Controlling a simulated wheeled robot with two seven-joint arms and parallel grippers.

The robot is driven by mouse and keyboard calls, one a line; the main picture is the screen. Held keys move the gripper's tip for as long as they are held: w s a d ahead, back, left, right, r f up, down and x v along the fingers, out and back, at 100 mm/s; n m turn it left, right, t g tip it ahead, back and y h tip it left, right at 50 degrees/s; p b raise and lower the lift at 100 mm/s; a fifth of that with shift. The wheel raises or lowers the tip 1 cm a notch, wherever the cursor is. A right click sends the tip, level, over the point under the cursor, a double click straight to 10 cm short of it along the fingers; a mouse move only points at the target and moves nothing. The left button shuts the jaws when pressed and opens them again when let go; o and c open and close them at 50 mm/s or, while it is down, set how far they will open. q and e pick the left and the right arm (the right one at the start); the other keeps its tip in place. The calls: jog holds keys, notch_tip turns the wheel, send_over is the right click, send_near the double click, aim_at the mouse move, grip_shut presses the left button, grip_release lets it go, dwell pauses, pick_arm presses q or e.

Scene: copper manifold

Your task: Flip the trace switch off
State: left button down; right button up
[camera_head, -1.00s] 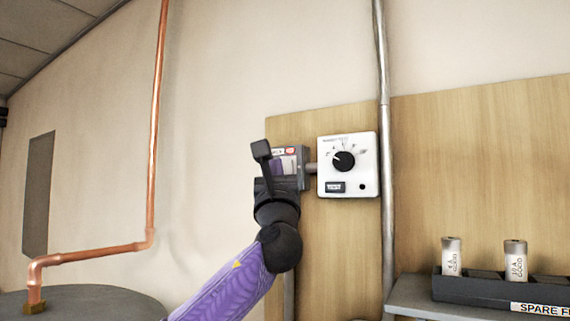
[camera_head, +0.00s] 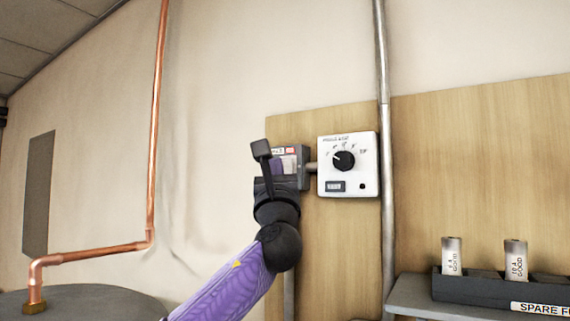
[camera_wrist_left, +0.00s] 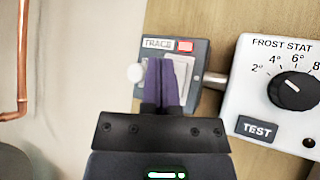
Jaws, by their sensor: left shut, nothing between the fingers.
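The trace switch is a grey box (camera_head: 304,168) on the wooden board, left of the white thermostat. In the left wrist view the box (camera_wrist_left: 150,44) has a "TRACE" label, a red indicator (camera_wrist_left: 185,46) and a light plate (camera_wrist_left: 189,75). A pale round knob (camera_wrist_left: 135,73) shows at the box's left side. My left gripper (camera_head: 284,165) is in front of the box; its purple fingers (camera_wrist_left: 160,66) are together, empty, and cover part of the plate. I cannot tell whether they touch it. The switch's position is partly hidden. My right gripper is not in view.
The white frost stat (camera_head: 347,185) with a black dial is close on the right, joined by a short pipe. A vertical grey pipe (camera_head: 382,90) runs beyond it. A spare fuse holder (camera_head: 480,291) is at lower right. Copper pipe (camera_head: 157,120) runs at left.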

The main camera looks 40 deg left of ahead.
pick_arm(q)
jog(key=shift+w, duration=0.1)
dwell(0.4)
jog(key=shift+w, duration=0.35)
jog(key=shift+w+r, duration=0.1)
jog(key=shift+w, duration=0.2)
dwell(0.6)
jog(key=shift+s+b, duration=0.35)
jog(key=shift+s, duration=0.45)
